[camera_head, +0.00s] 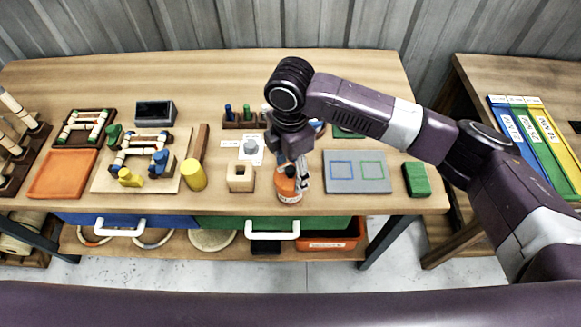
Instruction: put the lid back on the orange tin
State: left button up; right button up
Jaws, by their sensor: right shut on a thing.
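The orange tin (288,188), with a pale label band low on its side, stands near the front edge of the table, right of its middle. My right gripper (291,172) points down right over the tin, its fingers at the tin's top. It is shut on a small greyish piece there, which looks like the lid's knob. The fingers hide most of the lid, so I cannot tell whether it sits flat on the rim. My left gripper is out of view.
A wooden block with a square hole (240,178) and a yellow cylinder (194,175) stand left of the tin. A grey mat with two outlined squares (357,185) and a green block (416,179) lie right. An orange tray (64,174) is far left. Drawers hang below.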

jog(key=o, duration=1.1)
jog(key=shift+o, duration=0.2)
jog(key=o, duration=0.5)
jog(key=shift+c, duration=0.2)
jog(key=shift+r, duration=0.1)
notch_tip(320, 180, up, 7)
jog(key=p, duration=0.7)
jog(key=shift+p, duration=0.4)
